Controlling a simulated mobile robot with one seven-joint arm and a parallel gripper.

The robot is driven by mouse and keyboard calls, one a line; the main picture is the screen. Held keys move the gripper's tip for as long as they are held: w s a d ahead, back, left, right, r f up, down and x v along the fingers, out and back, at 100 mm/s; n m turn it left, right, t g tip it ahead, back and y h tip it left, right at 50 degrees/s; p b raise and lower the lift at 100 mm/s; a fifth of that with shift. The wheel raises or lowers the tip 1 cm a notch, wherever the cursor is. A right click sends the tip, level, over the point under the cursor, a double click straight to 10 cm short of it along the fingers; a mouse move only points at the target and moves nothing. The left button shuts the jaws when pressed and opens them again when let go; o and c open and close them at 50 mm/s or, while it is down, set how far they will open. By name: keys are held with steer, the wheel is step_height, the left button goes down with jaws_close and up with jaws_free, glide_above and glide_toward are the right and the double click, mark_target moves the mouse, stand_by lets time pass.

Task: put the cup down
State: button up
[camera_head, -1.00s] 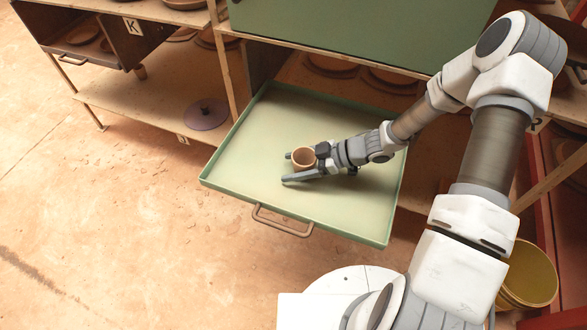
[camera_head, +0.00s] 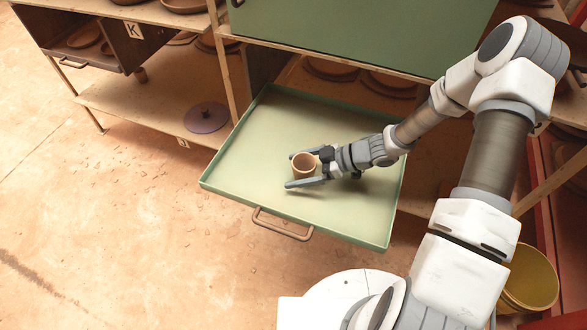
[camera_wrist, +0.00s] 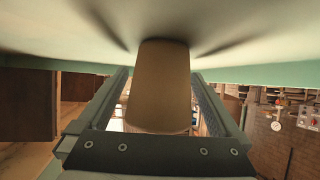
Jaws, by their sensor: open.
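A small tan cup (camera_head: 303,166) stands upright in the pulled-out green drawer (camera_head: 262,140), near the middle of its floor. My gripper (camera_head: 306,170) is open around the cup, with one finger on the near side and the other on the far side. In the wrist view the cup (camera_wrist: 160,85) stands between the two open fingers, with its base against the pale green surface. A gap shows beside the cup on both sides. The far finger is partly hidden by the cup in the head view.
The drawer has a low rim and a brown handle (camera_head: 283,224) at its front. A green panel (camera_head: 350,35) hangs above its back. A purple disc (camera_head: 205,117) lies on the shelf to the left. A yellow bucket (camera_head: 530,280) stands at right. Much of the drawer floor is clear.

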steer(key=p+v, duration=0.2)
steer(key=v, duration=0.9)
steer(key=shift+p, duration=0.3)
